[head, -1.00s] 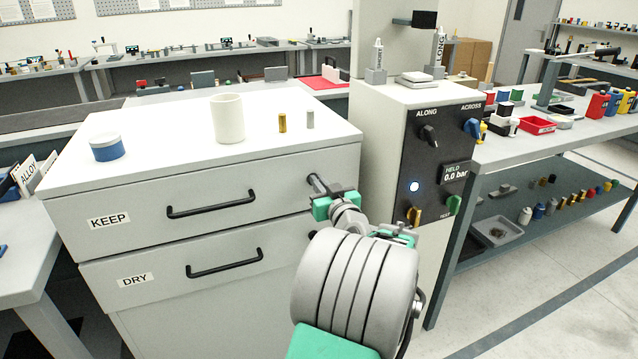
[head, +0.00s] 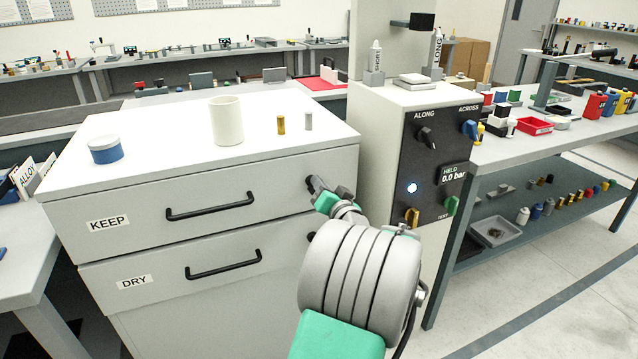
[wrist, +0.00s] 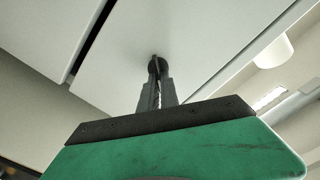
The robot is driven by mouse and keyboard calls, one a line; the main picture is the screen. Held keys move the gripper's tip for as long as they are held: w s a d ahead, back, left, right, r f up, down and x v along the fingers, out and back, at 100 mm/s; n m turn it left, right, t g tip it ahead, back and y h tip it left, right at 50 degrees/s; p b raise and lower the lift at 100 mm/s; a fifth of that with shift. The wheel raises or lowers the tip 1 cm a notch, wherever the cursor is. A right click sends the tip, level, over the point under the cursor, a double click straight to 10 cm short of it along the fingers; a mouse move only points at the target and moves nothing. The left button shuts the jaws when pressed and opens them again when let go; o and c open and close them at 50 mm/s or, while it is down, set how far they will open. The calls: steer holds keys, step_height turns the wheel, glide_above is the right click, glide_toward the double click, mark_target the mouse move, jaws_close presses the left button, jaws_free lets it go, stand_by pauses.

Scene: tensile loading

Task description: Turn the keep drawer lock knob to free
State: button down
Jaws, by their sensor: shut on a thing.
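The keep drawer (head: 140,215) is shut in the white cabinet, with a KEEP label and a black bar handle. Its dark lock knob (wrist: 157,67) is on the drawer's white front, at the tips of my gripper (wrist: 158,82) in the wrist view. The fingers are closed together on the knob. In the head view my gripper (head: 313,184) reaches the upper right of the keep drawer front, and my wrist hides much of it. The knob's pointing direction is hard to tell, as the fingers cover most of it.
The dry drawer (head: 165,270) is shut below. A black control panel (head: 432,165) with several knobs stands close to the right of my wrist. A white cup (head: 227,120), a blue-and-white jar (head: 105,149) and two small cylinders stand on the cabinet top.

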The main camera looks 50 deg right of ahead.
steer(key=m+p, duration=0.1)
steer(key=m, duration=0.2)
steer(key=m+p, duration=0.2)
steer(key=m, duration=0.2)
steer(key=f+m+p, duration=0.1)
steer(key=m+p, duration=0.1)
steer(key=m, duration=0.1)
steer(key=shift+s+d+m, duration=0.15)
steer(key=shift+d+m, duration=0.1)
steer(key=shift+m, duration=0.05)
stand_by(0.4)
steer(key=c, duration=1.6)
jaws_free()
steer(key=v, duration=0.7)
steer(key=shift+s+a, duration=0.2)
steer(key=shift+s, duration=0.15)
